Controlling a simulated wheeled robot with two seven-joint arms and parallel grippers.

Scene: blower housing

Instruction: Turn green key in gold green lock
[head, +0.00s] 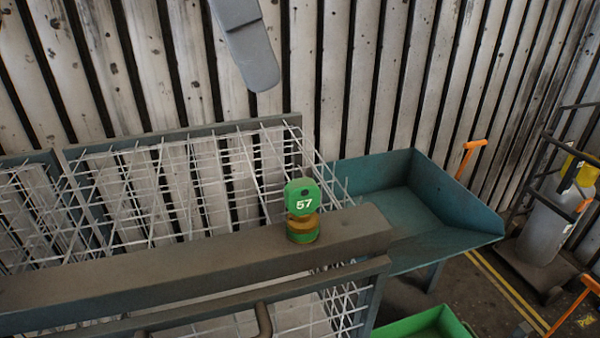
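The green key (304,196), marked 57, stands upright in the gold and green lock (302,229). The lock sits on a thick brown beam (190,262), near the beam's right end. Its lower band is green and its upper part is gold. My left gripper (262,80) shows only as a grey finger-like part at the top. It is above and to the left of the key in the picture, clearly apart from it. Whether it is open or shut does not show. My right gripper is not in view.
A white wire cage (160,190) stands around and behind the beam. A teal tray (430,215) is to the right, a green bin (430,322) at the bottom. A trolley with a grey cylinder (545,225) is at far right. A slatted wall (350,90) closes the back.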

